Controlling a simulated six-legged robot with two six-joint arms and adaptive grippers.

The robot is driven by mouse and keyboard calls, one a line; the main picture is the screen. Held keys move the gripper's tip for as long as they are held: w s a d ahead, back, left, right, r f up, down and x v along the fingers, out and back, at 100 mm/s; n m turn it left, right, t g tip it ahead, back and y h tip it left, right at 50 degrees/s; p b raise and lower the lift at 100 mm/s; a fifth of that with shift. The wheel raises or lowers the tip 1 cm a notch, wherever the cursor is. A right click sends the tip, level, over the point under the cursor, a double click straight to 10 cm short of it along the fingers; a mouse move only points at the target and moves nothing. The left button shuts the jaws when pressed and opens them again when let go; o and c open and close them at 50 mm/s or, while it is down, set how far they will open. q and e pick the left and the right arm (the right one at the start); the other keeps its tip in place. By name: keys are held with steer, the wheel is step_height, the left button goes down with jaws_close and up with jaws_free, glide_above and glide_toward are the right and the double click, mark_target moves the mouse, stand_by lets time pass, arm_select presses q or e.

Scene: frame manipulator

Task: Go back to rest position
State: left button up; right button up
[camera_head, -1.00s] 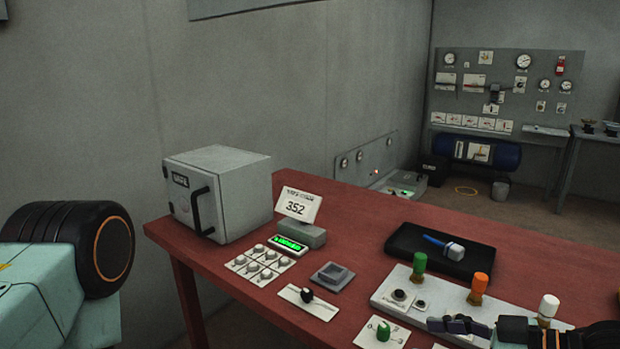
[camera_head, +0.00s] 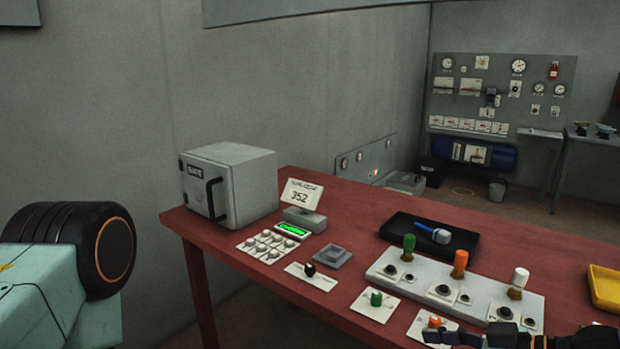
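My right gripper (camera_head: 465,338) shows as dark finger parts at the bottom right edge, mostly cut off by the frame. It is in front of the red table, just below the white panel and over the area of a small plate with an orange knob (camera_head: 435,321). I cannot tell whether its fingers are apart, and I see nothing clearly held. My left gripper is not in view; only a teal and black part of my own body shows at the left edge.
The red table (camera_head: 345,215) carries a grey safe (camera_head: 247,181), a 352 card (camera_head: 301,195), a button pad (camera_head: 270,246), a white panel (camera_head: 470,294) with green, orange and white knobs, a black tray (camera_head: 467,247) with a blue-handled tool, and a yellow tray (camera_head: 605,287).

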steer(key=s+a+f+m+g+h, duration=0.1)
steer(key=s+f+m+g+h, duration=0.15)
steer(key=s+f+m, duration=0.4)
steer(key=s+f+m+g+h, duration=0.1)
steer(key=s+f+g+h, duration=0.2)
steer(key=f, duration=0.7)
steer(key=s+d+f+m+g+h, duration=0.1)
steer(key=s+d+f+h, duration=0.1)
steer(key=s+f, duration=0.2)
steer(key=s+d+f+m+g+h, duration=0.1)
steer(key=s+d+f+h, duration=0.2)
steer(key=s, duration=0.8)
steer(key=shift+s+f, duration=0.25)
steer(key=shift+f, duration=0.1)
